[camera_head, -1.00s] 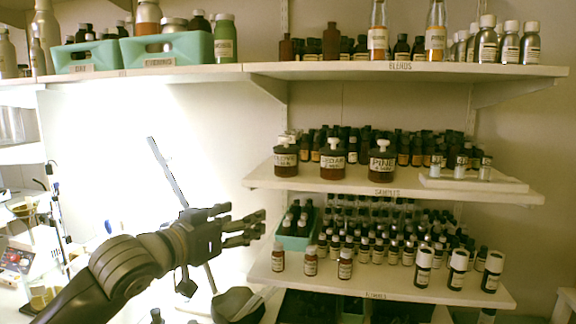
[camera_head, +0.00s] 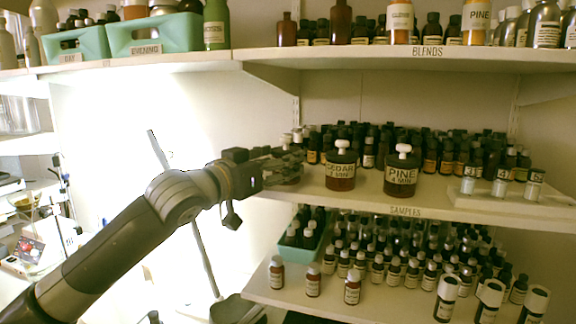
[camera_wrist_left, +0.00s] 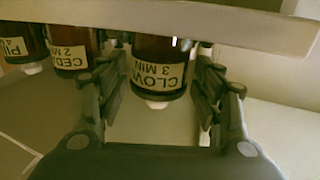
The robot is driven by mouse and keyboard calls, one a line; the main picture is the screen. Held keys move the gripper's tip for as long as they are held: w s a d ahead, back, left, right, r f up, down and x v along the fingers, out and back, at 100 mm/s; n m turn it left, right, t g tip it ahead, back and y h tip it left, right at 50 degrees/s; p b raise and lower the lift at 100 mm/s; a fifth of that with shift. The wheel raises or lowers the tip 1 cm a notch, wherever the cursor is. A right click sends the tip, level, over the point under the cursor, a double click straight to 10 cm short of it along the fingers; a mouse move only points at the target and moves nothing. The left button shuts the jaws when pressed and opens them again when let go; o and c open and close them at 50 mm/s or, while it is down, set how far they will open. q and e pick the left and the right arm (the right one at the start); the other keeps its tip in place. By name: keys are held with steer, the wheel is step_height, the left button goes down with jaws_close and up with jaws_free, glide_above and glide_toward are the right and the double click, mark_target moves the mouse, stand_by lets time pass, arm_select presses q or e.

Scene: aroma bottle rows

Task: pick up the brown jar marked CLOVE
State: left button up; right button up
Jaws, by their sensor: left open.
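The brown CLOVE jar (camera_wrist_left: 158,75) appears upside down in the left wrist view, with a pale label reading CLOVE 3 MIN. My left gripper (camera_wrist_left: 157,68) is open, with one finger on each side of the jar; I cannot tell whether either finger touches it. In the head view my left gripper (camera_head: 290,164) is at the left end of the middle shelf (camera_head: 440,205) and hides most of that jar. The CEDAR jar (camera_head: 341,170) and the PINE jar (camera_head: 402,176) stand to its right. My right gripper is not in view.
Rows of small dark bottles (camera_head: 440,152) stand behind the jars. Small white-labelled bottles (camera_head: 501,182) stand on a pale board at right. The upper shelf (camera_head: 400,54) is above, and the lower shelf (camera_head: 330,305) holds more bottles and a green bin (camera_head: 300,256).

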arm_select(q)
steer(key=shift+w+d, duration=0.45)
steer(key=shift+w, duration=0.15)
steer(key=shift+w+d, duration=0.25)
steer(key=shift+w, duration=0.05)
steer(key=p+x, duration=0.2)
steer(key=x, duration=0.2)
steer(key=shift+w, duration=0.1)
steer(key=shift+w+d+f, duration=0.1)
steer(key=shift+w+d, duration=0.15)
steer(key=shift+w, duration=0.05)
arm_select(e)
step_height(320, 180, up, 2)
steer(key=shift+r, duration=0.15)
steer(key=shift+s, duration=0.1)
arm_select(q)
steer(key=shift+a, duration=0.1)
steer(key=c, duration=0.4)
jaws_close()
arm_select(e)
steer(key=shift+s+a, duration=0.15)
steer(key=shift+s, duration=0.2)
